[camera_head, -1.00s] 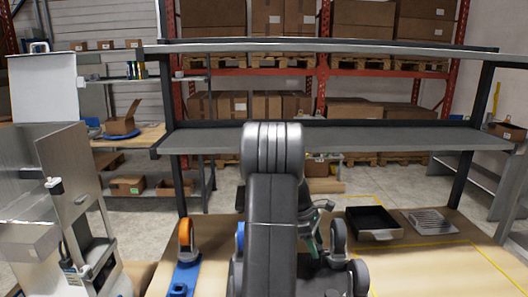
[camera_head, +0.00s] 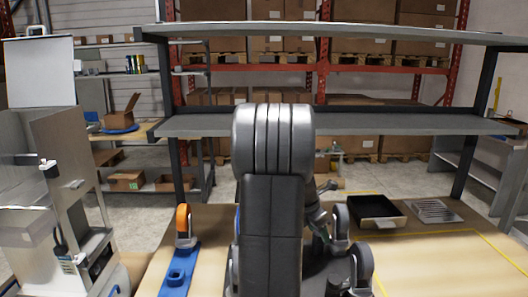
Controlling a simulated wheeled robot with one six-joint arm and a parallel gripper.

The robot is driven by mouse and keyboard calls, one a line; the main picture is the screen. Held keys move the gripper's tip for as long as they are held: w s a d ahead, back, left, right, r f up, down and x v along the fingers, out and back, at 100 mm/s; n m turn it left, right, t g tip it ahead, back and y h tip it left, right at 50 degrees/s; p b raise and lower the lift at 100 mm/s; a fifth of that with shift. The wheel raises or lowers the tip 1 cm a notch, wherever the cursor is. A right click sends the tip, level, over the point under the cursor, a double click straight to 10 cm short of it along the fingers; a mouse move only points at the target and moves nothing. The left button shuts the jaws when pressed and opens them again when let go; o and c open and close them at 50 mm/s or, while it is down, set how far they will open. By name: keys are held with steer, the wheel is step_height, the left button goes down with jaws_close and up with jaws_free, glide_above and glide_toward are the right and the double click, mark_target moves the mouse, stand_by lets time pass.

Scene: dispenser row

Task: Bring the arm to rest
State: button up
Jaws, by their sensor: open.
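My arm (camera_head: 271,220) rises through the middle of the head view, folded, with its thick rounded grey joint (camera_head: 273,138) in front of the lower shelf. Smaller grey parts show to the right of the upright link. My gripper's jaws cannot be made out; they seem hidden behind the arm. Nothing held can be seen.
A blue dispenser (camera_head: 178,278) with an orange wheel (camera_head: 183,220) stands on the table (camera_head: 420,270), left of my arm. A black tray (camera_head: 375,211) and a slotted metal plate (camera_head: 433,211) lie right. A shelf (camera_head: 400,124) spans behind. A metal machine (camera_head: 62,145) stands left.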

steer(key=shift+d+n+t+y+b, duration=0.1)
steer(key=shift+n+t+y+b, duration=0.5)
steer(key=shift+n, duration=1.3)
steer(key=shift+s, duration=0.15)
